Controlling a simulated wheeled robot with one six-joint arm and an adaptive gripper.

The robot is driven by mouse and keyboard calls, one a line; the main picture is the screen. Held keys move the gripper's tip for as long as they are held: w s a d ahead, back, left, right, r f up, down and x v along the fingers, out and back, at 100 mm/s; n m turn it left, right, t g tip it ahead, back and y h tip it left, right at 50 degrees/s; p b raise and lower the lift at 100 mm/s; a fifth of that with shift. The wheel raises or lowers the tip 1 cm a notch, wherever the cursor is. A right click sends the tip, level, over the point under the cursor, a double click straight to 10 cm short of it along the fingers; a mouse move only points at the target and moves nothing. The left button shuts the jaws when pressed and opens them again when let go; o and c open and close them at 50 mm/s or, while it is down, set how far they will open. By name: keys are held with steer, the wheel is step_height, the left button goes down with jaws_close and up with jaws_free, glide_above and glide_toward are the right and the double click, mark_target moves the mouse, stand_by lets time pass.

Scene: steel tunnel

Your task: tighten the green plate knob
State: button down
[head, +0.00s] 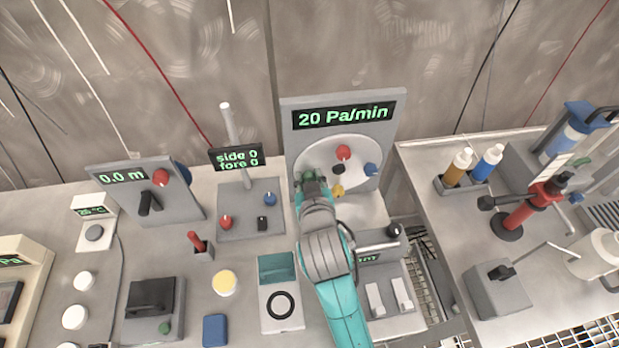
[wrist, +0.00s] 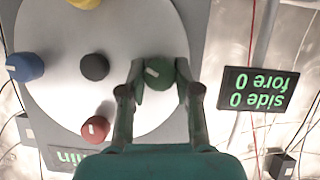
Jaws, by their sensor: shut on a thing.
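The green plate knob (wrist: 158,73) sits on a round pale plate (wrist: 70,20) and has a white mark on its face. My gripper (wrist: 160,85) is shut on the green knob, with one finger on each side of it in the wrist view. In the head view my gripper (head: 310,182) is at the left side of the plate (head: 325,155) and mostly hides the knob. The display (head: 343,116) above the plate reads 20 Pa/min.
A red knob (head: 343,152), a blue knob (head: 370,169), a yellow knob (head: 338,191) and a dark centre hub (head: 338,169) share the plate. A post-mounted display (head: 237,157) reading side 0, fore 0 stands to the left.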

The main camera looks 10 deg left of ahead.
steer(key=m+y, duration=0.1)
steer(key=m, duration=0.1)
steer(key=m+y, duration=0.1)
steer(key=m, duration=0.1)
steer(key=shift+d+f+g+y, duration=0.1)
steer(key=shift+d+g+y, duration=0.1)
steer(key=shift+g+y, duration=0.2)
steer(key=m+y, duration=0.2)
steer(key=m, duration=0.2)
steer(key=shift+d+m+y, duration=0.1)
steer(key=shift+m+y, duration=0.2)
steer(key=shift+y, duration=0.1)
steer(key=shift+f, duration=0.1)
stand_by(0.5)
steer(key=c, duration=0.8)
jaws_free()
steer(key=v, duration=1.2)
steer(key=shift+f, duration=0.2)
